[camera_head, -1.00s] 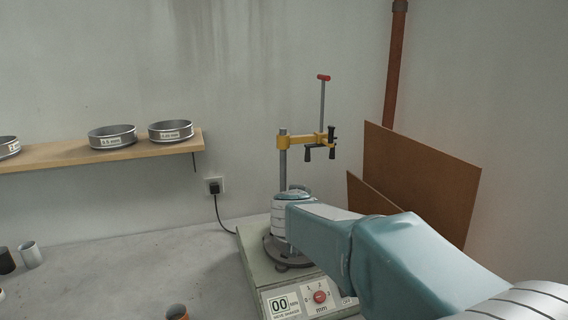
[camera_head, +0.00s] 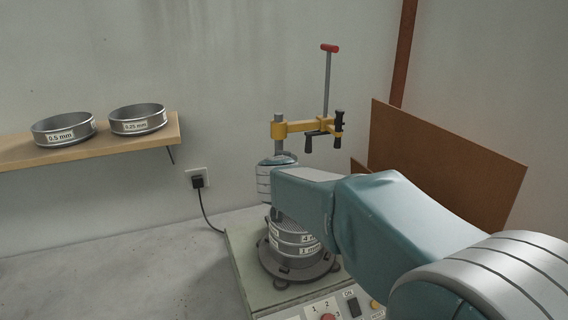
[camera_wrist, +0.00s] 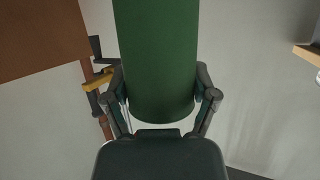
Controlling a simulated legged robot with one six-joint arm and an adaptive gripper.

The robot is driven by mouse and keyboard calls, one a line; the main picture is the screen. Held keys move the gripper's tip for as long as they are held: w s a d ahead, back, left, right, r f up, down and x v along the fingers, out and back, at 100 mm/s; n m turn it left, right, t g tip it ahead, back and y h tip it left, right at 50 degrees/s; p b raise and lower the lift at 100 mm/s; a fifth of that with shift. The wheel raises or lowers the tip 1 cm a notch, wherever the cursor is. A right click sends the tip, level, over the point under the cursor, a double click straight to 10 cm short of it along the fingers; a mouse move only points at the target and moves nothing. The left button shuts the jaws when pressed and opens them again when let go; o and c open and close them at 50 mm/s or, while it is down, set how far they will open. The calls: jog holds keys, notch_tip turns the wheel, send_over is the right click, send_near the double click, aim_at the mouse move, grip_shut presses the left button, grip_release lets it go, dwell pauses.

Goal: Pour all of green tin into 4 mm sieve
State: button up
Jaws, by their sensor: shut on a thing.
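The 4 mm sieve (camera_head: 309,238) is at the top of a sieve stack on the shaker in the head view. Its label is partly cut off by my arm, and a 1 mm sieve (camera_head: 309,250) sits below it. The green tin (camera_wrist: 155,60) fills the upper middle of the wrist view, its top cut off by the frame. My gripper (camera_wrist: 160,78) is shut on it, with a finger at each side. The wrist picture appears upside down. In the head view my wrist is above the stack and hides the gripper and tin. The tin's mouth and contents are not visible.
A yellow clamp (camera_head: 295,128) on a post stands behind the stack, close to my arm. The shaker (camera_head: 243,262) has controls at the front. Brown boards (camera_head: 440,165) lean at right. A shelf (camera_head: 95,147) at left holds 0.5 mm and 0.25 mm sieves. The bench (camera_head: 120,275) at left is clear.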

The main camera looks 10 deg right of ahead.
jog(key=shift+a+f+m, duration=0.25)
jog(key=shift+f+m, duration=0.05)
jog(key=shift+f, duration=0.3)
jog(key=shift+w+f+m+y, duration=0.1)
jog(key=shift+f+m+y, duration=0.4)
jog(key=shift+f, duration=0.3)
jog(key=shift+a+f+m+t+y, duration=0.1)
jog(key=shift+m+t+y, duration=0.3)
jog(key=shift+m+y, duration=0.3)
jog(key=shift+f+m+y, duration=0.1)
jog(key=shift+m+y, duration=0.2)
jog(key=shift+m, duration=0.4)
jog(key=shift+f+m+t, duration=0.25)
jog(key=shift+m+t, duration=0.05)
jog(key=shift+m, duration=0.2)
